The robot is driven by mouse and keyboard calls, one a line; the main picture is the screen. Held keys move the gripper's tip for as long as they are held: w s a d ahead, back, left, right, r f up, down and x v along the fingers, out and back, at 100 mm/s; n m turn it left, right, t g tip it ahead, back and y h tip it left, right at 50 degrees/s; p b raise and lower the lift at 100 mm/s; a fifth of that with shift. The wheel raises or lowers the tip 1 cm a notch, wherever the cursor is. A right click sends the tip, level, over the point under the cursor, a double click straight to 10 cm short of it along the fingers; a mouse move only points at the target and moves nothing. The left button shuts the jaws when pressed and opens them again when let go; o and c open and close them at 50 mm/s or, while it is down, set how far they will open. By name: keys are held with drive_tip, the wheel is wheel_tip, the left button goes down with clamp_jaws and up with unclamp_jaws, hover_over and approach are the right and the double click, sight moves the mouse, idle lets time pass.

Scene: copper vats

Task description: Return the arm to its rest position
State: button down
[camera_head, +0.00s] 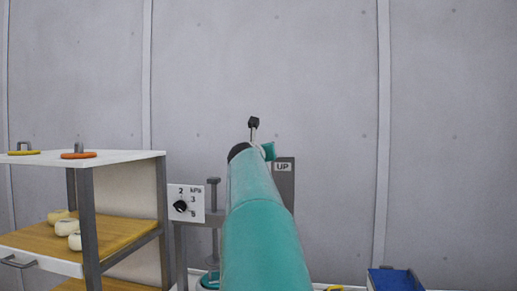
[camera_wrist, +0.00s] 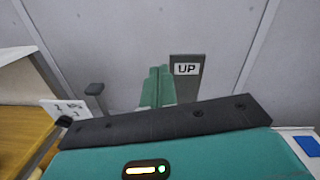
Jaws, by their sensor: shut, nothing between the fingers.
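My teal arm (camera_head: 262,235) reaches forward and up from the bottom middle of the head view. In the wrist view the teal fingers of my gripper (camera_wrist: 159,72) stand together beyond the black bar of the gripper body, shut with nothing between them. In the head view the arm hides most of the gripper; only a small teal part shows past the arm's dark end. The gripper appears in front of the wall, to the left of the UP sign in the wrist view. I cannot tell its distance from the sign.
A shelf unit (camera_head: 120,158) with orange and yellow items stands left. Near the arm are a dial panel (camera_head: 186,203), a grey post (camera_head: 213,183) and an UP sign (camera_head: 283,167). A blue bin (camera_head: 395,280) is low right. The upper wall area is clear.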

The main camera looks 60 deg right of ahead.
drive_tip(key=shift+s+a+r, duration=0.3)
drive_tip(key=shift+s+r, duration=0.05)
drive_tip(key=shift+r, duration=0.3)
